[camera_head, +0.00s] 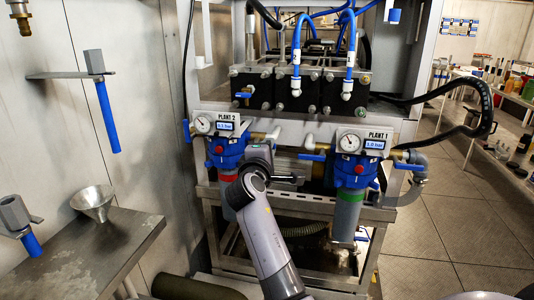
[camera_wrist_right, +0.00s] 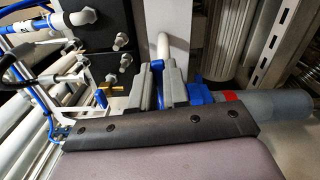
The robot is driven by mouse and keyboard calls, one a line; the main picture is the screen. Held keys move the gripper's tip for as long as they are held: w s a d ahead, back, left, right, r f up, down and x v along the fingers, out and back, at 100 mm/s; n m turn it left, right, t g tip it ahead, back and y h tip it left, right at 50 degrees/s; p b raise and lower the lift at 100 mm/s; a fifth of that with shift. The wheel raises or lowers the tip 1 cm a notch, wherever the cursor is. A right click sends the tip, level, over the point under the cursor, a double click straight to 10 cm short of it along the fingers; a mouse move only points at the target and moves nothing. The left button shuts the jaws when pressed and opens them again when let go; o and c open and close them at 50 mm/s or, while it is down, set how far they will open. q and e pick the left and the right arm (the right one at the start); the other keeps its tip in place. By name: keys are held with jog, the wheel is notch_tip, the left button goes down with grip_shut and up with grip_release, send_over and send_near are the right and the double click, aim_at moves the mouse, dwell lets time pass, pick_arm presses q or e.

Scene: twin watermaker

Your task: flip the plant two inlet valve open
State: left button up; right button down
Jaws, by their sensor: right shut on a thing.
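The plant two unit has a blue filter head (camera_head: 226,150) under a "PLANT 2" gauge plate (camera_head: 215,124). A blue lever (camera_head: 187,132) stands upright at its left side, and a brass fitting (camera_head: 258,136) is at its right. My right gripper (camera_head: 268,146) is at that right side, and its body hides part of the fittings there. In the right wrist view, its grey fingers (camera_wrist_right: 161,72) are closed around a blue valve handle (camera_wrist_right: 158,65). Another blue part (camera_wrist_right: 199,95) is just right of the fingers. The handle's full angle is hidden. My left gripper is not in view.
The plant one unit (camera_head: 355,170) with its blue levers stands to the right. A metal frame (camera_head: 375,214) surrounds both units. A steel bench (camera_head: 75,255) with a funnel (camera_head: 93,200) is at left. The floor (camera_head: 450,225) at right is clear.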

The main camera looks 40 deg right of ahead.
jog(key=shift+f+m+b, duration=0.25)
jog(key=shift+m+b, duration=0.15)
jog(key=shift+m, duration=0.2)
jog(key=c, duration=1.4)
grip_release()
